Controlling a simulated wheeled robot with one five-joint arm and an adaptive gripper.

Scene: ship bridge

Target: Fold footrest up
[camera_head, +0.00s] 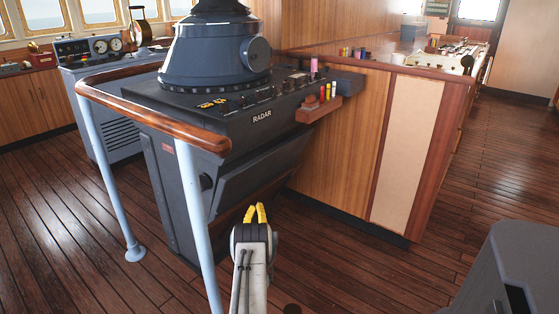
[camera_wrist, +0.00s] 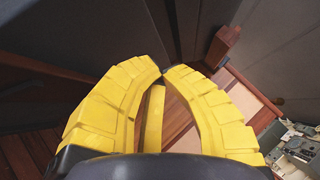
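The radar console (camera_head: 262,118) stands in the middle of the head view. No part is clearly recognisable as the footrest; a dark slanted panel (camera_head: 245,172) juts from the console's lower front and may be it. My gripper (camera_head: 256,208) has yellow fingers pointing forward, low in front of this panel. In the wrist view, the fingertips (camera_wrist: 163,70) nearly meet, with only a narrow gap and nothing clearly held between them. Dark console surfaces (camera_wrist: 195,25) lie beyond the fingertips. I cannot tell whether the fingers touch the panel.
A wooden handrail (camera_head: 150,115) on pale blue posts (camera_head: 198,235) runs around the console's left and front, close to my arm. A wood-panelled counter (camera_head: 345,150) stands to the right. Plank floor (camera_head: 440,215) is clear right of the counter. A grey box-like object (camera_head: 520,265) is at lower right.

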